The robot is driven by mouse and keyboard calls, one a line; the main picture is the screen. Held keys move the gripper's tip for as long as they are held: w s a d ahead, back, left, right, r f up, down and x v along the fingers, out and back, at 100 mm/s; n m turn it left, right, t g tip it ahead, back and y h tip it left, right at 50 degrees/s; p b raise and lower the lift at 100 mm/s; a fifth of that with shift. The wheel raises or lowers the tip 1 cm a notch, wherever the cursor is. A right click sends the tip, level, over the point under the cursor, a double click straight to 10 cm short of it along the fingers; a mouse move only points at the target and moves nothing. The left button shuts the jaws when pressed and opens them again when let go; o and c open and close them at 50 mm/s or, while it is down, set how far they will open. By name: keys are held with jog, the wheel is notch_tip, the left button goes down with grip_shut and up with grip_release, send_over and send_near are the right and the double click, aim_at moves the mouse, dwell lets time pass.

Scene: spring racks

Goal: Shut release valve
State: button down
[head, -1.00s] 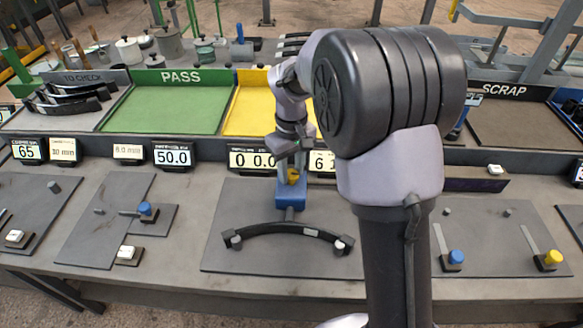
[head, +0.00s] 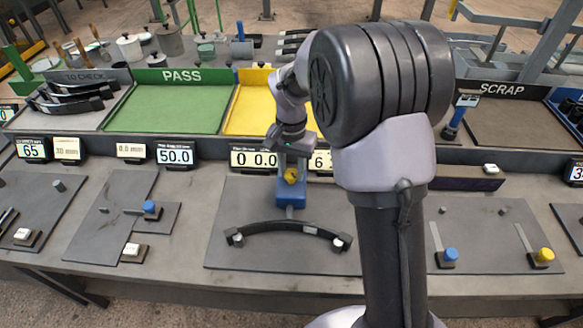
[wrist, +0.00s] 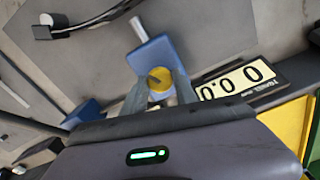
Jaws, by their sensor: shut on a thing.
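A blue block (head: 290,195) with a yellow knob (head: 290,175) on top stands behind a dark curved leaf spring (head: 285,226) on a grey plate. The knob looks like the release valve. In the wrist view the yellow knob (wrist: 160,83) has a dark slot across its top and sits on the blue block (wrist: 155,55). My gripper (wrist: 160,92) is shut on the yellow knob, one finger on each side. In the head view my gripper (head: 292,168) reaches down onto the knob from above. The knob's underside is hidden.
A display reading 0 0.0 (head: 254,159) stands just left of my gripper. Behind are a green PASS tray (head: 175,108) and a yellow tray (head: 245,115). A SCRAP area (head: 510,120) lies right. Blue (head: 450,255) and yellow (head: 544,255) buttons are at the right front.

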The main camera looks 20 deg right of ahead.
aim_at(291, 173)
jog(key=m, duration=0.5)
jog(key=shift+m, duration=0.4)
dwell(0.4)
jog(key=c, duration=1)
grip_release()
jog(key=shift+o, duration=0.2)
notch_tip(291, 173, up, 17)
jog(key=p, duration=0.6)
jog(key=shift+r+p, duration=0.2)
jog(key=shift+p, duration=0.1)
